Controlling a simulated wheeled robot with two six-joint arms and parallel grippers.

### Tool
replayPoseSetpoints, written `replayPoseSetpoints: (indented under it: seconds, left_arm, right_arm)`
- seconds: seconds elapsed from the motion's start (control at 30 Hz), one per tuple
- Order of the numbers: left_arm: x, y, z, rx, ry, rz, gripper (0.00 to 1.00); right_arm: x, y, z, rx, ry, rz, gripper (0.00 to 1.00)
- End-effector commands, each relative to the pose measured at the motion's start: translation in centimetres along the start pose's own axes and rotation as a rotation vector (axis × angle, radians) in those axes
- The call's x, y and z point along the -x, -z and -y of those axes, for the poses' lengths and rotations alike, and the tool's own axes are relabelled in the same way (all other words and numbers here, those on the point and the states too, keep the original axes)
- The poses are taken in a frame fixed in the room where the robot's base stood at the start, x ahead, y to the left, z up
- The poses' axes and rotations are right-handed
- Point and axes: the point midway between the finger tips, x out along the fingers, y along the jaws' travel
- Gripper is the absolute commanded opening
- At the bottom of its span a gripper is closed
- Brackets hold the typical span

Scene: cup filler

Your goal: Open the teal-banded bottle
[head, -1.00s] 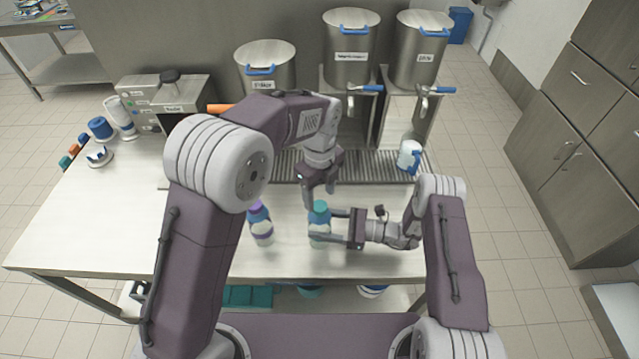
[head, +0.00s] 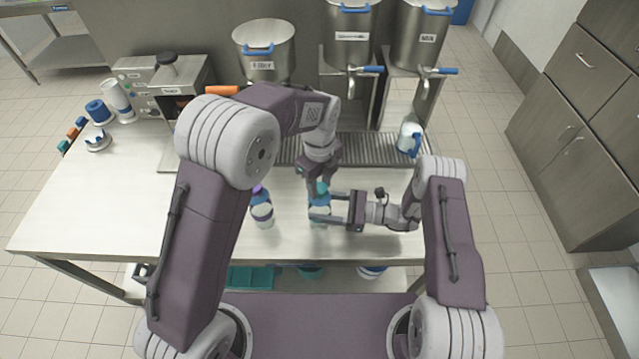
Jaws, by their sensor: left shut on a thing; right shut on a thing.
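The teal-banded bottle (head: 319,214) stands upright on the table in the middle of the head view. My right gripper (head: 322,208) comes in from the right and is shut on the bottle's body. My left gripper (head: 319,186) points down from above and is shut on the bottle's teal cap (head: 322,188), which its fingers partly cover. The cap sits at the bottle's top; I cannot tell whether it is loose.
A purple-capped bottle (head: 262,208) stands just left. A coffee machine (head: 165,90) is at the back left. The table's left part (head: 95,200) is clear.

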Motion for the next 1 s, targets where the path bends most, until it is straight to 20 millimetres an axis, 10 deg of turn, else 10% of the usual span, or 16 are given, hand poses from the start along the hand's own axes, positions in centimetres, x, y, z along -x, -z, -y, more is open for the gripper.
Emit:
replayPoseSetpoints:
  seconds: [0.17, 1.0]
  left_arm:
    - [0.03, 0.0, -0.02, 0.229, -0.001, 0.0, 0.0]
    - [0.2, 0.05, 0.01, 2.973, -0.002, 0.005, 0.0]
  right_arm:
    - [0.01, 0.0, 0.03, 0.0, 0.001, 0.0, 0.0]
    - [0.01, 0.01, 0.03, 0.0, 0.001, -0.001, 0.0]
